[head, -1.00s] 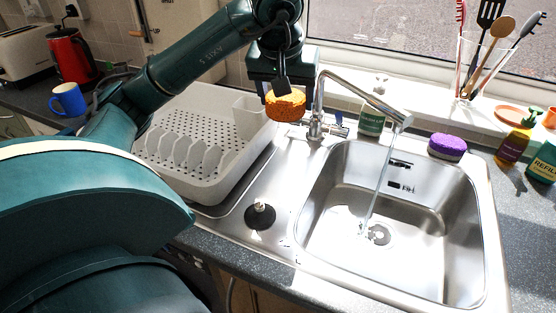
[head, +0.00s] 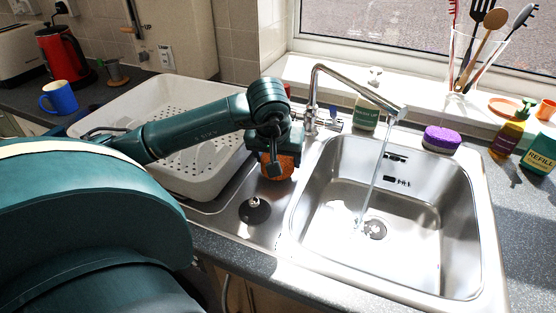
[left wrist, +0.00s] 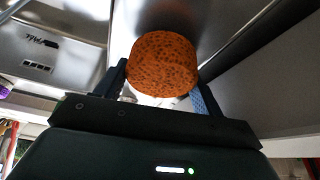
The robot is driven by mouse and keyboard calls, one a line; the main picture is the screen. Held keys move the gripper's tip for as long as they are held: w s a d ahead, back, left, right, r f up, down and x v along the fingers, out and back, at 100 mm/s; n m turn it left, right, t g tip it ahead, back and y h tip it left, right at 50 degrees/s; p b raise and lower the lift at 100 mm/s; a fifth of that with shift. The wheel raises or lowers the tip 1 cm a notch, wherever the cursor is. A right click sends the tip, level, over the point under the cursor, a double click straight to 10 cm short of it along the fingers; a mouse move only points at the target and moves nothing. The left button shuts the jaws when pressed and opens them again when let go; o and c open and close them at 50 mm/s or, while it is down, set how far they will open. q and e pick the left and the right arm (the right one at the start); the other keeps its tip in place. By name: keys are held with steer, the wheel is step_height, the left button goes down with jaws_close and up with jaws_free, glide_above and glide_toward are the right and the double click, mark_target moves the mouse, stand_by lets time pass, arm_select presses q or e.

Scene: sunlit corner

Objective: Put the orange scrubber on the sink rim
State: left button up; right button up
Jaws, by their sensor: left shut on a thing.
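My left gripper (head: 277,160) is shut on the orange scrubber (head: 284,168) and points down, left of the tap. In the left wrist view, the round, speckled scrubber (left wrist: 163,60) sits between the two fingers of the gripper (left wrist: 160,88). In the head view the gripper partly covers the scrubber. It is over or at the steel strip between the dish rack and the basin; I cannot tell whether it touches the steel. The sink rim (head: 287,222) runs around the basin and is bare along its left side. My right gripper is not in view.
The tap (head: 313,90) runs water into the basin. A white dish rack (head: 214,180) stands close on the left, and a black plug (head: 254,211) lies on the steel in front.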

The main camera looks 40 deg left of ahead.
arm_select(q)
steer(key=shift+f, duration=0.65)
steer(key=shift+f+b, duration=0.25)
steer(key=shift+b, duration=0.05)
steer(key=o, duration=0.6)
steer(key=shift+r, duration=0.55)
steer(key=v, duration=1.1)
steer(key=shift+s, duration=0.2)
steer(key=shift+r, duration=0.15)
